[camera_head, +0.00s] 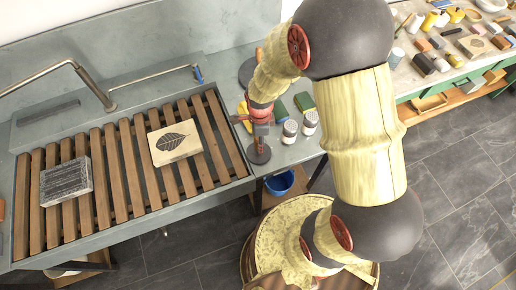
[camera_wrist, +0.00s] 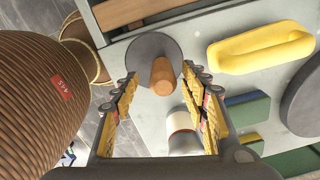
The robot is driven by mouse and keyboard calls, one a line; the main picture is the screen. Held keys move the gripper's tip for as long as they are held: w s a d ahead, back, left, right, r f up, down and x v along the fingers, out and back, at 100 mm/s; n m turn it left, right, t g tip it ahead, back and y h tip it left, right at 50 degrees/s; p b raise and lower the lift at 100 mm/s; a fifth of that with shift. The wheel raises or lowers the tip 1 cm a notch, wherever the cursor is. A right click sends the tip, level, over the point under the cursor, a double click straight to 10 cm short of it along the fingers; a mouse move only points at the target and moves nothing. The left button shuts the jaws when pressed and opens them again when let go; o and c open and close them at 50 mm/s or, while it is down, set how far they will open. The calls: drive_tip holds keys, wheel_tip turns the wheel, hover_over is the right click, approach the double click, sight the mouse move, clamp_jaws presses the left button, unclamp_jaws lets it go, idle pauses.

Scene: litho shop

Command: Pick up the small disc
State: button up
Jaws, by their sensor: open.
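The small disc (camera_wrist: 147,47) is dark grey with a brown wooden knob on it. In the wrist view it lies flat on the grey counter, beyond and between my fingertips. My gripper (camera_wrist: 160,78) is open, its two fingers on either side of the knob in the picture; I cannot tell whether they touch it. In the head view the small disc (camera_head: 258,154) lies near the counter's front edge, right of the slatted rack. My gripper (camera_head: 261,125) is just above it there, and its fingers are too small to make out clearly.
A yellow handled piece (camera_wrist: 262,47), green blocks (camera_wrist: 246,110) and a larger dark disc (camera_wrist: 305,98) sit close by. Two shaker-topped jars (camera_head: 289,130) stand right of the small disc. The slatted rack (camera_head: 128,165) holds a leaf-print block (camera_head: 174,143) and a grey block (camera_head: 66,181).

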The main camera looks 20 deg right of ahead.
drive_tip(key=f, duration=0.3)
drive_tip(key=f+b, duration=0.1)
drive_tip(key=shift+w+a+f, duration=0.15)
drive_tip(key=shift+w+f, duration=0.15)
drive_tip(key=shift+f, duration=0.1)
drive_tip(key=shift+c, duration=0.6)
drive_tip(key=shift+r, duration=0.1)
clamp_jaws()
drive_tip(key=shift+w, duration=0.1)
